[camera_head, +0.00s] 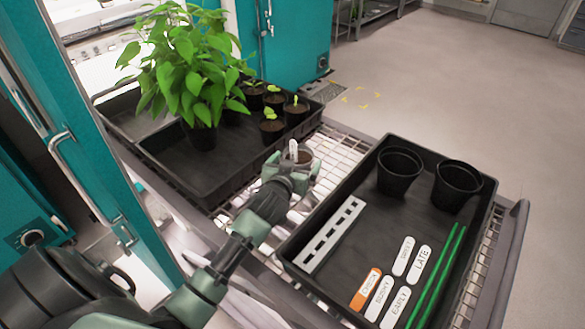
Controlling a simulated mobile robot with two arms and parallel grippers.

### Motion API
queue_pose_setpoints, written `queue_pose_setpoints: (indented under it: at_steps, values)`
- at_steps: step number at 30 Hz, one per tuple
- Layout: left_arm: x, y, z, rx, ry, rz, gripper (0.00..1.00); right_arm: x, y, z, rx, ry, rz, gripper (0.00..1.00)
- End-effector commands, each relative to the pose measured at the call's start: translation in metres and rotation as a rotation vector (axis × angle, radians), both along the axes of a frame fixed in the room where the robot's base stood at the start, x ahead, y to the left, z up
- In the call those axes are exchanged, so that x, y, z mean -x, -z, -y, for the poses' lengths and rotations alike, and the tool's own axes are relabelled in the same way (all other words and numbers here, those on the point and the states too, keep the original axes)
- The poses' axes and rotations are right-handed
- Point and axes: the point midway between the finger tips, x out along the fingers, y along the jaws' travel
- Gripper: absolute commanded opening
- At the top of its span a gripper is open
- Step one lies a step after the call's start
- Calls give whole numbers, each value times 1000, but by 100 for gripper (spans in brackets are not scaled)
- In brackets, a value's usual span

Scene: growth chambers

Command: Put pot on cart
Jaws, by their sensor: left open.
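Several small pots with seedlings (271,130) and a large leafy plant in a pot (201,136) stand in the left black tray (190,180). My right gripper is not in view.
The right black tray (335,285) holds two empty black pots (399,172) (457,186), a slotted white strip (333,235), labels (380,298) and green sticks (437,275). Teal chamber doors (100,150) stand close on the left. Open floor (450,80) lies beyond the cart.

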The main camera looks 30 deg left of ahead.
Motion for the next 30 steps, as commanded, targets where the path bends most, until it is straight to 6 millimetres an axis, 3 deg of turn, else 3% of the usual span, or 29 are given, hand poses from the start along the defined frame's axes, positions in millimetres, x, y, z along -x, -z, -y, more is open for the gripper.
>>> queue_pose_setpoints:
  at_steps: [18, 30]
  values:
    - [98, -29, 25, 2, -1, 0, 97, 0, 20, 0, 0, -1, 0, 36]
    - [110, -35, 28, 1, -1, -1, 97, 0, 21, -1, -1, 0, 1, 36]
